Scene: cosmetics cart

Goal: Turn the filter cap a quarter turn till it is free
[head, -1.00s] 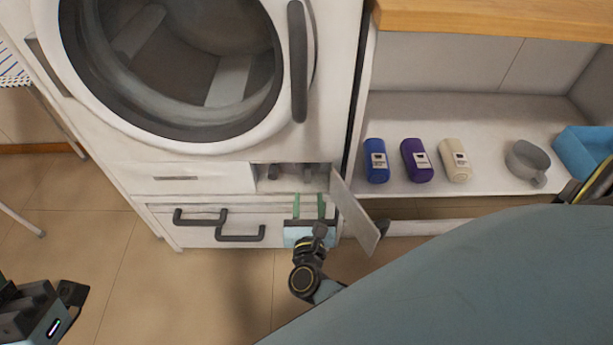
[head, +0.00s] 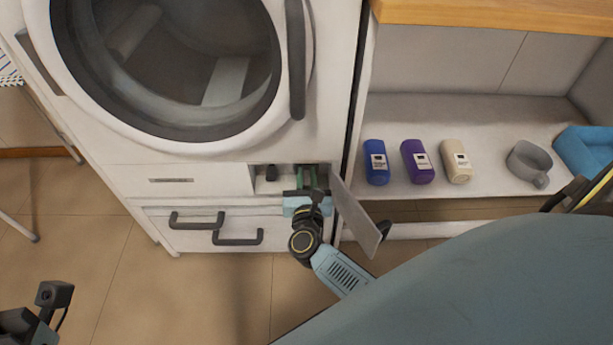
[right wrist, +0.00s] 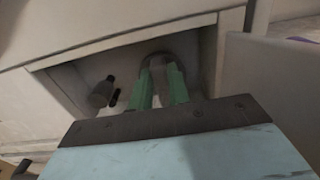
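The filter cap (right wrist: 166,64) is a rounded grey piece inside the open recess at the lower right of the washing machine. My right gripper (right wrist: 160,80) has its two green fingers inside the recess, one at each side of the cap's middle, with a gap between them; it looks shut on the cap. The fingers partly hide the cap, so its turn angle does not show. In the head view my right gripper (head: 306,177) reaches in from below. My left arm shows at the lower left, but its fingers are out of the picture.
The opened flap (head: 358,215) stands out to the right of the recess, close to my right gripper. A small dark knob (right wrist: 102,93) sits left of the cap. A drawer handle (head: 238,236) sticks out below. Bottles (head: 417,162) stand on the shelf at right.

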